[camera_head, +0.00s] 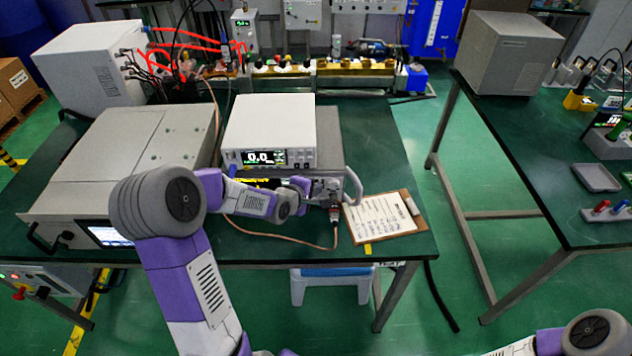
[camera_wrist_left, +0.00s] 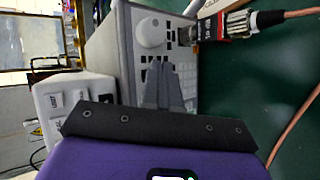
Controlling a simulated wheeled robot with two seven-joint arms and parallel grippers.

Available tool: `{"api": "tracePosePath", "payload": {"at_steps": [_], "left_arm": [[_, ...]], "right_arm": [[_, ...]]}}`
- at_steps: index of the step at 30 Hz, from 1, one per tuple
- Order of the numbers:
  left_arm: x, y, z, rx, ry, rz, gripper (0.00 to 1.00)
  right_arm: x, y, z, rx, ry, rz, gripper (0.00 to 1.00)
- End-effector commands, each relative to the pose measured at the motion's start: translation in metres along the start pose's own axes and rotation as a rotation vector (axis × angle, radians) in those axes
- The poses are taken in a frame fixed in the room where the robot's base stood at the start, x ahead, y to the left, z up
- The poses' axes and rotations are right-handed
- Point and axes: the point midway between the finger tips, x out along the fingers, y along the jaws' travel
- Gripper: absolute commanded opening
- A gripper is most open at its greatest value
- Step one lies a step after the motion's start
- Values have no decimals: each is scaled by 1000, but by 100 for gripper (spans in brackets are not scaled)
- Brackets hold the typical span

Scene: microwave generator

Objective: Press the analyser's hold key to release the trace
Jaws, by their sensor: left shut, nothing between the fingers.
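The analyser (camera_head: 331,130) is the grey box under a white meter, with a carry handle at its right end. My left forearm and wrist cover much of its front in the head view. In the left wrist view, the analyser's front panel (camera_wrist_left: 188,72) shows a round knob, small dark keys and a pale keypad. My left gripper (camera_wrist_left: 160,68) is shut and empty, its tips over the keys just below the knob. I cannot tell whether they touch. The hold key cannot be picked out. My right gripper is out of view; only part of that arm shows.
The white meter (camera_head: 268,122) reads 0.0. A connector with a red label (camera_wrist_left: 222,27) and cable juts from the analyser beside the knob. A clipboard (camera_head: 382,217) lies right of it. A large grey instrument (camera_head: 137,140) stands left. Bare green bench lies behind the clipboard.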

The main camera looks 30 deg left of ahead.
Motion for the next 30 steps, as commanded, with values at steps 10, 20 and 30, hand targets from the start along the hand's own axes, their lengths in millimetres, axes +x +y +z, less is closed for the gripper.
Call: {"api": "tracePosePath", "payload": {"at_steps": [10,20,30], "left_arm": [[3,2,-2,0,-1,-1,0],[4,3,-3,0,0,0,0],[-3,-2,2,0,0,1,0]], "right_arm": [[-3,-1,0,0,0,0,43],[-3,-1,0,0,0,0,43],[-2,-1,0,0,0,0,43]]}}
